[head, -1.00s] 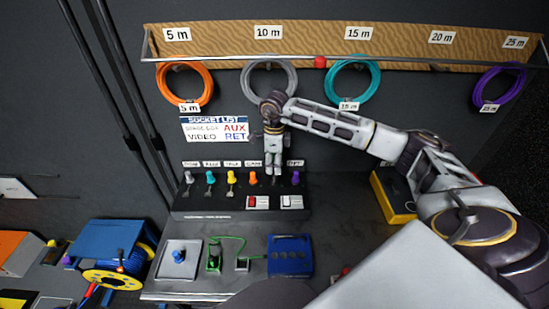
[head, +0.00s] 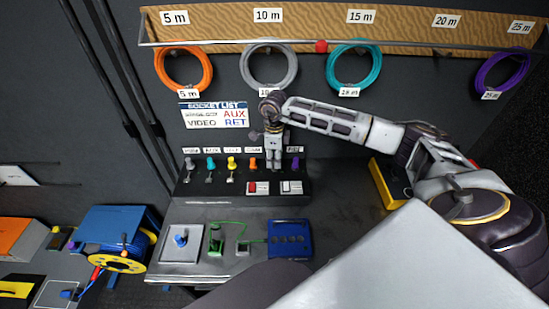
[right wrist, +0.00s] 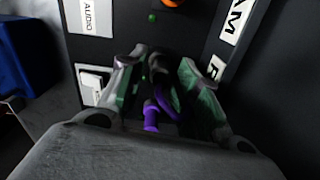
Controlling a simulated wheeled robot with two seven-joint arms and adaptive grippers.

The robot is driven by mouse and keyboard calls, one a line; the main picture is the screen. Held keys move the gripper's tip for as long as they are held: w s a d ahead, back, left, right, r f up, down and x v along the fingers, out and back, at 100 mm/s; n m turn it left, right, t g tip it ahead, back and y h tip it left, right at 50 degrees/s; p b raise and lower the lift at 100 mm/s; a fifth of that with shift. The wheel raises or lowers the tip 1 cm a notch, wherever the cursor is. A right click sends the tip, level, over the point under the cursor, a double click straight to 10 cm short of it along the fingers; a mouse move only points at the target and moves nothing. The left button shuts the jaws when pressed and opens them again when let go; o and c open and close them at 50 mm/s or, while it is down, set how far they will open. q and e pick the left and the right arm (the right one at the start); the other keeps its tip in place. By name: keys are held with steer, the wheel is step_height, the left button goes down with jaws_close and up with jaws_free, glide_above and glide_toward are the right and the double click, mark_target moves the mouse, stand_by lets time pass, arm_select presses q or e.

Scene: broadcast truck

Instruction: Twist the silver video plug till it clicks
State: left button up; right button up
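The silver plug (head: 189,163) sits at the left end of a row of coloured plugs on the black socket panel (head: 215,188). It stands apart from my right gripper (head: 273,165), which is near the row's right end, between the orange plug (head: 253,163) and the purple plug (head: 295,163). In the right wrist view my right gripper (right wrist: 160,85) has its fingers apart, with a purple plug (right wrist: 152,115) showing between them. I cannot tell whether they touch it. The silver plug is outside the right wrist view. My left gripper is not in view.
Teal (head: 210,164) and yellow (head: 231,163) plugs stand between the silver and orange ones. Red and white switches (head: 258,188) lie below. A blue box (head: 289,238) and a blue-knobbed plate (head: 182,242) occupy the desk. A yellow case (head: 388,184) stands right; cable coils hang above.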

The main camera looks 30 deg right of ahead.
steer(key=c, duration=0.5)
jaws_close()
steer(key=shift+o, duration=0.4)
jaws_free()
jaws_close()
steer(key=shift+m, duration=1.6)
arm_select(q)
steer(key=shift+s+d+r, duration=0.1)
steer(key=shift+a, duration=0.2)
